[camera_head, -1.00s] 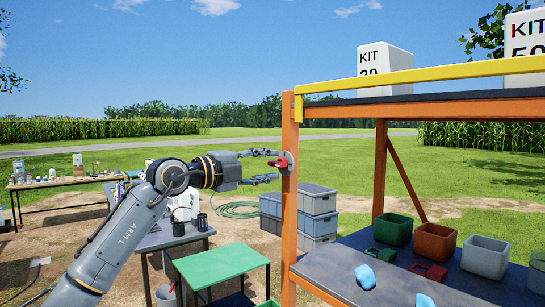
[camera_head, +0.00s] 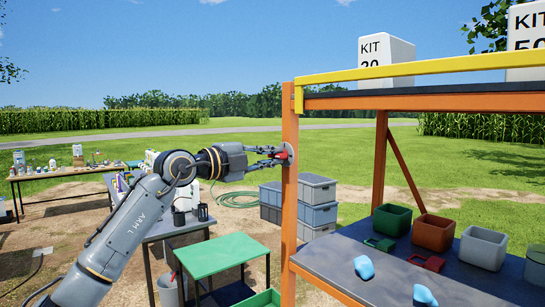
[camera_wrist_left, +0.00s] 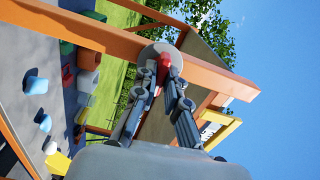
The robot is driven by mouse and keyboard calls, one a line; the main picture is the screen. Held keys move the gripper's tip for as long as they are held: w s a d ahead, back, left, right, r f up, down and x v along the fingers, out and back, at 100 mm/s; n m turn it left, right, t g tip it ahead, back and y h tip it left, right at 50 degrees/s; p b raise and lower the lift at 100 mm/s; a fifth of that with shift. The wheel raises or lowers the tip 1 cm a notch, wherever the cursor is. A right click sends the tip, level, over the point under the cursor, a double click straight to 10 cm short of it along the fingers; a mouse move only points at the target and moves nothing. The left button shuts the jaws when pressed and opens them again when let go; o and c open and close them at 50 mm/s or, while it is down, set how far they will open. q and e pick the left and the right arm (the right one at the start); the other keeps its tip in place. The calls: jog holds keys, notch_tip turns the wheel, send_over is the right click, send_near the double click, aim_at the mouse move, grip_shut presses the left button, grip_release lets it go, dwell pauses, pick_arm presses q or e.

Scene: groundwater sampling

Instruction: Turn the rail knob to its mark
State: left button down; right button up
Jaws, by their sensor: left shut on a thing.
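The rail knob (camera_head: 283,155) is red on a round grey plate (camera_head: 289,152), fixed to the orange upright post of the rack. My left gripper (camera_head: 279,156) reaches it from the left and is shut on it. In the left wrist view the red knob (camera_wrist_left: 165,58) sits between the two fingers (camera_wrist_left: 165,75), in front of the grey disc (camera_wrist_left: 161,51). The fingers hide much of the knob, and I cannot make out a mark. My right gripper is not in view.
The orange rack (camera_head: 290,215) holds a dark shelf (camera_head: 335,268) with bins, including a green bin (camera_head: 392,220), and small blue pieces. A green table (camera_head: 218,256) stands below my left arm. Grey crates (camera_head: 318,188) stand behind the post.

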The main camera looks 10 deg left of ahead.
pick_arm(q)
jog(key=n, duration=0.4)
jog(key=n+p, duration=0.1)
jog(key=n, duration=0.3)
jog(key=n+p, duration=0.1)
jog(key=n, duration=0.3)
jog(key=shift+d+n, duration=0.1)
jog(key=shift+n, duration=0.2)
jog(key=n+p, duration=0.2)
jog(key=n, duration=0.1)
jog(key=shift+n, duration=0.8)
jog(key=c, duration=1.3)
grip_release()
jog(key=v, duration=1.2)
